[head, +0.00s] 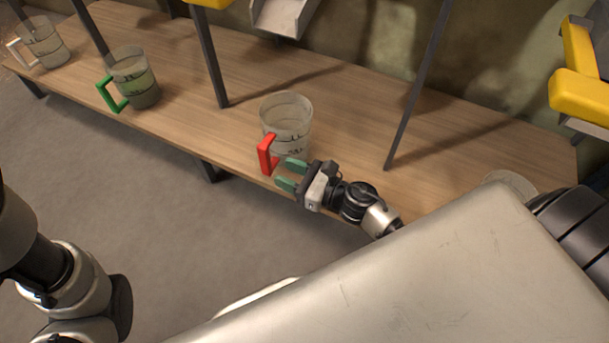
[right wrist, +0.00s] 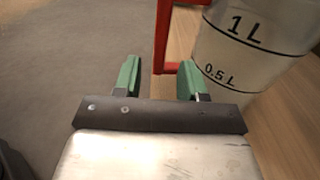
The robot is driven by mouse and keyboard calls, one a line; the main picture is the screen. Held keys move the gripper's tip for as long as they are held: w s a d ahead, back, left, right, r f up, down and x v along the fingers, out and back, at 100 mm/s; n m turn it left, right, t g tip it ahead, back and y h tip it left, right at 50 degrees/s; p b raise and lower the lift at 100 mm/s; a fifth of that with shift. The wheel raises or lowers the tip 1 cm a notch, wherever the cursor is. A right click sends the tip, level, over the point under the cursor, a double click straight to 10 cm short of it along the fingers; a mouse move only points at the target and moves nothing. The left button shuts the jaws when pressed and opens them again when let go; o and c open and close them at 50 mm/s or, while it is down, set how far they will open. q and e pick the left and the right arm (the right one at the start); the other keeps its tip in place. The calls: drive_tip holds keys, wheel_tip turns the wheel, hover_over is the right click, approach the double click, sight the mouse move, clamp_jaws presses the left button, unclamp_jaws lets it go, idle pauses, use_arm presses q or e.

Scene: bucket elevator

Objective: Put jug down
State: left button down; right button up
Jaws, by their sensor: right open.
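A clear jug (head: 288,122) with a red handle (head: 267,154) stands upright on the wooden table near its front edge. My right gripper (head: 283,173) is open and empty, just below and to the right of the red handle in the head view. In the right wrist view the open green fingers (right wrist: 158,78) point toward the red handle (right wrist: 166,40), whose lower end shows between and beyond them. The jug (right wrist: 250,50) with its 1 L and 0.5 L marks is beside the right finger. Only my left arm's links show at lower left; its gripper is out of view.
A jug with a green handle (head: 135,78) and one with a white handle (head: 45,45) stand farther left on the table (head: 185,75). Another clear jug (head: 511,182) is partly hidden at right. Dark posts rise from the table, with a metal chute (head: 282,15) and yellow parts (head: 578,95) above.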

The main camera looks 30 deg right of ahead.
drive_tip(key=shift+p+v, duration=0.3)
drive_tip(key=shift+v, duration=1.95)
